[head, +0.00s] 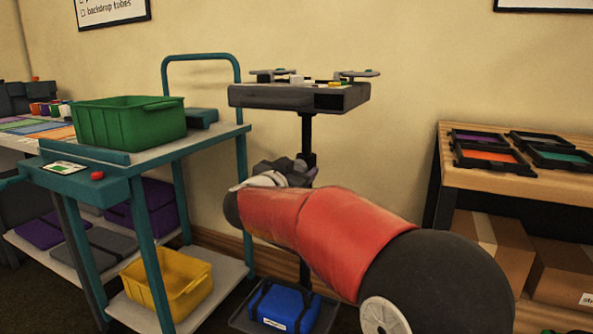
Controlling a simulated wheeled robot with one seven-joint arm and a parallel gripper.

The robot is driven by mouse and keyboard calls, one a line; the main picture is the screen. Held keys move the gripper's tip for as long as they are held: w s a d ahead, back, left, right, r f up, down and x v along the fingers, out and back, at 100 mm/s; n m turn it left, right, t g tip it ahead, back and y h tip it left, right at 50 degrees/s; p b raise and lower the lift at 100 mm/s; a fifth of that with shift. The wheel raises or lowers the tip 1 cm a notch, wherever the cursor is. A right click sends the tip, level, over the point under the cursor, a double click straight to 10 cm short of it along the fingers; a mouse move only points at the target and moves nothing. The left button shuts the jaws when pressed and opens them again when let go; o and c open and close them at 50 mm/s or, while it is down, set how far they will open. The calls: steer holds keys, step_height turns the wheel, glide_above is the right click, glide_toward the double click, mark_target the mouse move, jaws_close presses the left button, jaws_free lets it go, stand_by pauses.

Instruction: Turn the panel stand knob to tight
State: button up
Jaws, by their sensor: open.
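The panel stand has a dark post (306,134) that rises to a flat grey panel head (299,96) with small items on top. A dark collar with what looks like a knob (311,170) sits on the post below the head. My gripper (300,165) is open at the collar, to the left of and overlapping the post. My red and black arm hides the lower post. I cannot tell whether the fingers touch the knob, nor read any mark on it.
A teal cart (147,160) with a green bin (130,122) and a yellow bin (168,284) stands at left. A blue case (285,305) lies low by the post. A wooden table (560,190) with trays (489,153) stands at right. The wall is close behind.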

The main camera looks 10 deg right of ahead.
steer(key=shift+d, duration=0.1)
steer(key=c, duration=1)
steer(key=shift+m, duration=0.3)
steer(key=m, duration=0.4)
steer(key=shift+f+b, duration=0.1)
steer(key=shift+b, duration=0.3)
steer(key=m+b, duration=0.1)
steer(key=m, duration=0.3)
steer(key=shift+f+m+b, duration=0.1)
steer(key=shift+m+b, duration=0.25)
steer(key=shift+m, duration=0.05)
steer(key=m+b, duration=0.2)
steer(key=m, duration=0.2)
steer(key=shift+m, duration=0.3)
steer(key=shift+d+m, duration=0.1)
steer(key=shift+m, duration=1.8)
steer(key=shift+f, duration=0.1)
